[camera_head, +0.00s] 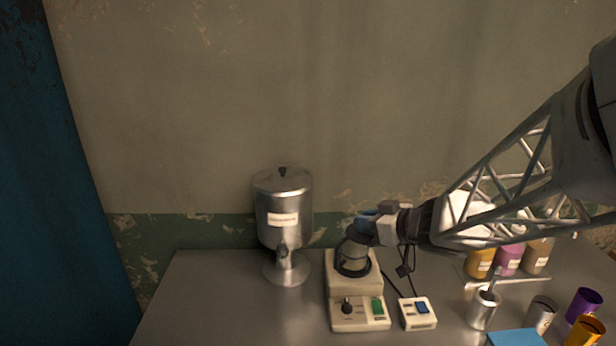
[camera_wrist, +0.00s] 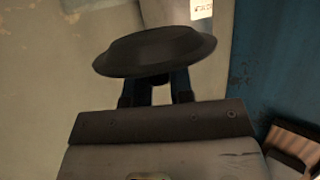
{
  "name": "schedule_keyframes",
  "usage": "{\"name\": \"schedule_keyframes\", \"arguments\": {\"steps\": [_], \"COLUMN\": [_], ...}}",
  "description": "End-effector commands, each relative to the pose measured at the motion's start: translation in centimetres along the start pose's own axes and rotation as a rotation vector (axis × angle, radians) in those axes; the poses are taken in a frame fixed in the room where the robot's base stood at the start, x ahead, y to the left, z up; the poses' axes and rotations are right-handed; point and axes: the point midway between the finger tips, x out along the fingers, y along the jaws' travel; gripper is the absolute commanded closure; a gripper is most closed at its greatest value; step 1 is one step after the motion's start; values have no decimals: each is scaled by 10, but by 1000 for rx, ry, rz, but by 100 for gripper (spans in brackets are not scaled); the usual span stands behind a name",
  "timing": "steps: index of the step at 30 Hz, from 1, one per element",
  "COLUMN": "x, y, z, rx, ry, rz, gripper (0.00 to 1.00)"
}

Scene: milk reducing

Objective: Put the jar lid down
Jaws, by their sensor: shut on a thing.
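My gripper (camera_head: 368,224) is shut on the jar lid (camera_wrist: 155,50), a dark round disc seen in the wrist view. The lid sits across both blue fingertips, which also show in the wrist view (camera_wrist: 160,90). In the head view my gripper is at the top of a jar (camera_head: 352,256) that stands on a cream mixer base (camera_head: 359,312). The lid is hard to make out there, and I cannot tell whether it touches the jar.
A tall metal dispenser (camera_head: 284,212) stands left of the mixer. A small box with a blue display (camera_head: 418,313) is to its right. Metal and colored cups, including a purple cup (camera_head: 584,305), stand at the right. The table (camera_head: 205,290) is clear at the left.

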Motion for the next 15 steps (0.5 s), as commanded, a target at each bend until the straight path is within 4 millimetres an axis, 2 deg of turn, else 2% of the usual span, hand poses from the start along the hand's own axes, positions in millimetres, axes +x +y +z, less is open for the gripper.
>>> {"name": "schedule_keyframes", "arguments": {"steps": [9, 15], "x": [32, 46], "y": [29, 42], "z": [-7, -10], "rx": [1, 0], "ry": [0, 0], "rz": [-1, -1], "gripper": [100, 100]}}
